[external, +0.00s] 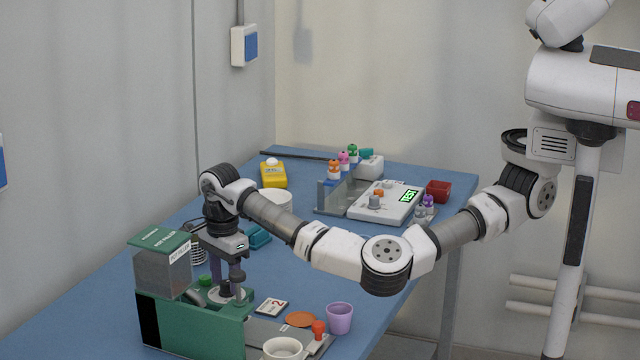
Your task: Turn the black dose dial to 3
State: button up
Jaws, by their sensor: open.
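The green dosing machine (205,325) stands at the near left of the blue table, with a dark grey hopper (163,270) under a green labelled lid. My gripper (227,282) points down over the machine's top, right of the hopper. Its two fingers are apart, one on each side of a dark round part on a pale disc (219,295), which looks like the black dose dial. The fingers partly cover this dial, so its pointer and setting cannot be read. I cannot tell whether the fingers touch it. A small card (272,307) showing a red 2 lies right of the machine.
A green knob (205,281) sits close to the gripper. Right of the machine are an orange disc (300,319), a purple cup (340,318), a white cup (284,349) and a red-topped piece (319,328). A white device (387,204), bottles and a red box (438,191) stand farther back.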

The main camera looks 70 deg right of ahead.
jog(key=c, duration=1)
jog(key=m+b, duration=0.1)
jog(key=m, duration=0.3)
jog(key=shift+m+b, duration=0.3)
jog(key=shift+b, duration=0.1)
jog(key=m+b, duration=0.1)
jog(key=m, duration=0.4)
jog(key=m+b, duration=0.1)
jog(key=m, duration=0.5)
jog(key=shift+r+m, duration=0.1)
jog(key=shift+m, duration=0.3)
jog(key=m, duration=0.6)
jog(key=shift+m, duration=0.4)
